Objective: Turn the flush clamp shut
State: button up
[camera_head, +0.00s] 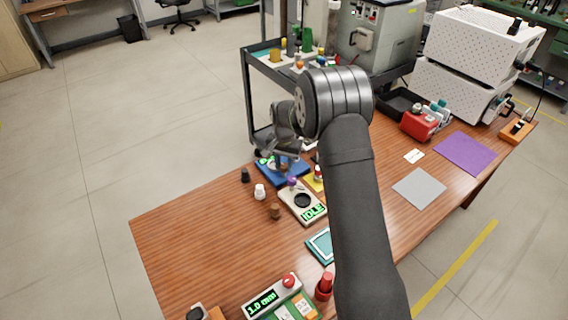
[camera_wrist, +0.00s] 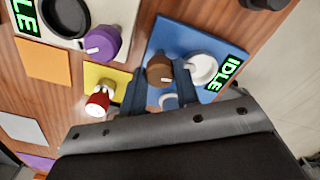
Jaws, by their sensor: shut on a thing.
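A blue board (camera_wrist: 205,45) with a green IDLE display (camera_wrist: 229,73) fills the upper right of the wrist view. A brown knob (camera_wrist: 158,68) with a pale mark stands on it, beside a white round part (camera_wrist: 201,69). My gripper (camera_wrist: 161,75) is shut on the brown knob, one dark finger on each side. A blue and white part (camera_wrist: 168,101) shows just below, partly hidden by my gripper. I cannot tell by label which part is the flush clamp. In the head view the blue board (camera_head: 268,172) is partly covered by my gripper (camera_head: 287,158).
A beige device (camera_head: 313,197) with a purple knob (camera_wrist: 102,42) and its own IDLE display stands beside the board. A red and white bottle (camera_wrist: 100,98) stands on a yellow mat (camera_wrist: 92,76) close to my gripper. Small white and brown items stand left of the device.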

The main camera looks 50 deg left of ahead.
aim_at(284, 165)
jog(key=shift+m, duration=0.7)
jog(key=o, duration=1)
notch_tip(284, 165, up, 18)
jog(key=shift+f, duration=0.25)
notch_tip(284, 165, down, 18)
jog(key=shift+r, duration=0.25)
jog(key=shift+r, duration=0.1)
dwell(0.4)
